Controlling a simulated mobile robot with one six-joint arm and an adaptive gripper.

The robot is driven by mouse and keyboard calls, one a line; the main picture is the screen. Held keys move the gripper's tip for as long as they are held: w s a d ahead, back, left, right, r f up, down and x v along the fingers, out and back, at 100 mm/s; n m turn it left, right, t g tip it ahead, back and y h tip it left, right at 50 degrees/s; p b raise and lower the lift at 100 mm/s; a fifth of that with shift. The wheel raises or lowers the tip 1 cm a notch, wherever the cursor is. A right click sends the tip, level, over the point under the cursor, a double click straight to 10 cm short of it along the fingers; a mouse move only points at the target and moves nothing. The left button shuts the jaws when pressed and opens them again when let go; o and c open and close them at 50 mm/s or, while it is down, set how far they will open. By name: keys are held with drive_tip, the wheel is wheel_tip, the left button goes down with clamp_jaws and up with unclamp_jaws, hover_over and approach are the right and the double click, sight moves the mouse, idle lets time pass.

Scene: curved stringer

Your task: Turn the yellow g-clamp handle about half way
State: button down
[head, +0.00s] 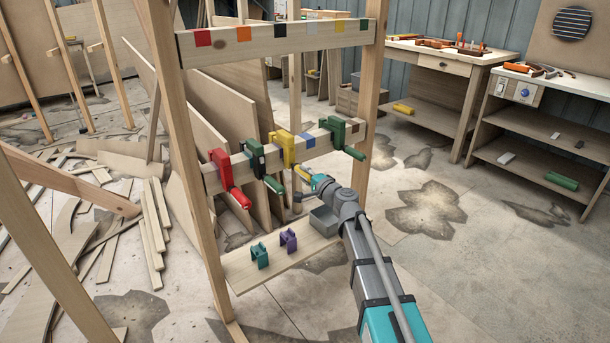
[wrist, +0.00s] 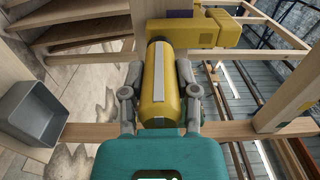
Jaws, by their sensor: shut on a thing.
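The yellow g-clamp (head: 284,148) is fixed on the middle wooden rail, between a dark green clamp and a green clamp. Its body also shows in the wrist view (wrist: 202,34). Its yellow handle (wrist: 158,85), a cylinder with a pale stripe along it, fills the middle of the wrist view. The handle (head: 303,174) is partly hidden in the head view. My gripper (wrist: 160,100) is shut on the handle, one finger on each side of it. In the head view my gripper (head: 313,184) reaches up to the handle from the lower right.
A red clamp (head: 222,172), a dark green clamp (head: 256,160) and a green clamp (head: 340,135) hang on the same rail (head: 313,139). A grey bin (head: 324,220), a teal piece (head: 260,256) and a purple piece (head: 289,240) sit on the lower shelf.

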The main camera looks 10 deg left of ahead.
idle(0.4)
drive_tip(key=shift+c, duration=1.8)
unclamp_jaws()
drive_tip(key=shift+s+d, duration=0.1)
drive_tip(key=v, duration=1.1)
drive_tip(key=shift+s+d, duration=0.25)
drive_tip(key=shift+s, duration=0.05)
drive_tip(key=shift+v, duration=1.45)
